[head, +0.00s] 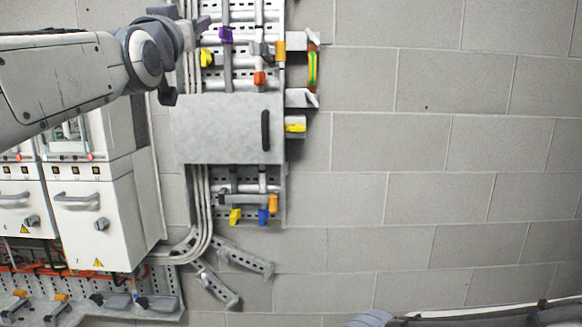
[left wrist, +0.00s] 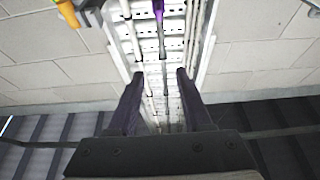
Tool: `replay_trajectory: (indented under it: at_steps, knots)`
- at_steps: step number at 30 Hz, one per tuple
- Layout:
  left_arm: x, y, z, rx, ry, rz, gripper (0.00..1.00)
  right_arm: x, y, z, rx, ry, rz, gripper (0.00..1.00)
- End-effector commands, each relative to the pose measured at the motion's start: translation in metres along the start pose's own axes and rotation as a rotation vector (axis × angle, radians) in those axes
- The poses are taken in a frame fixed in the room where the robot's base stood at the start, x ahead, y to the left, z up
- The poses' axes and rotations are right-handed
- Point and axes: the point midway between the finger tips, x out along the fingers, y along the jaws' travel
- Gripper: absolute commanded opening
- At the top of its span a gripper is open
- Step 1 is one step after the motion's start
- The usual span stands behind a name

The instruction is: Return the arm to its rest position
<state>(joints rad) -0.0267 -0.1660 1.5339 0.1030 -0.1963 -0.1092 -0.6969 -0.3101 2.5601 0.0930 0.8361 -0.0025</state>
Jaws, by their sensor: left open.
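My left arm (head: 60,85) reaches in from the left across the top left of the head view, in front of the wall equipment. My left gripper (head: 190,28) is at its end, near the upper pipe panel and left of a purple valve handle (head: 226,35). In the left wrist view the two dark fingers of the gripper (left wrist: 158,74) stand apart with nothing between them. Beyond them are the perforated panel and its pipes, with the purple handle (left wrist: 159,12) at the top. My right gripper does not show.
A grey box (head: 222,130) with a dark handle is mounted below the upper valves. White cabinets (head: 100,215) stand at the lower left, partly behind my arm. Yellow (head: 235,216) and blue (head: 263,216) handles are lower down. The block wall (head: 440,160) to the right is bare.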

Motion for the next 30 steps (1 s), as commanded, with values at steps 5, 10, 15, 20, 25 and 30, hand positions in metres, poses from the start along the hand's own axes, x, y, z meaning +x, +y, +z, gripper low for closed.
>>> replay_trajectory:
  at_steps: [5, 10, 15, 20, 25, 30]
  knots:
    - [-0.004, 0.005, 0.02, -0.007, -0.051, 0.014, 0.5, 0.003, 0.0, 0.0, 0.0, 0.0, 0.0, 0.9]
    - [-0.011, 0.013, 0.048, -0.015, -0.123, 0.035, 0.5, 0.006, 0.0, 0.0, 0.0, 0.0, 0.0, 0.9]
    - [-0.022, 0.032, 0.086, -0.029, -0.223, 0.074, 0.5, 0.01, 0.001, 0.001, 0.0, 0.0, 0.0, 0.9]
    - [-0.042, 0.058, 0.136, -0.042, -0.358, 0.127, 0.5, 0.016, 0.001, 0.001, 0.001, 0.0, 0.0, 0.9]
    - [-0.087, 0.098, 0.211, -0.05, -0.571, 0.221, 0.5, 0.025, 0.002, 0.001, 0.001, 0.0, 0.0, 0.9]
    - [-0.17, 0.141, 0.302, -0.031, -0.865, 0.338, 0.5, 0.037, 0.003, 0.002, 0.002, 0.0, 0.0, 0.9]
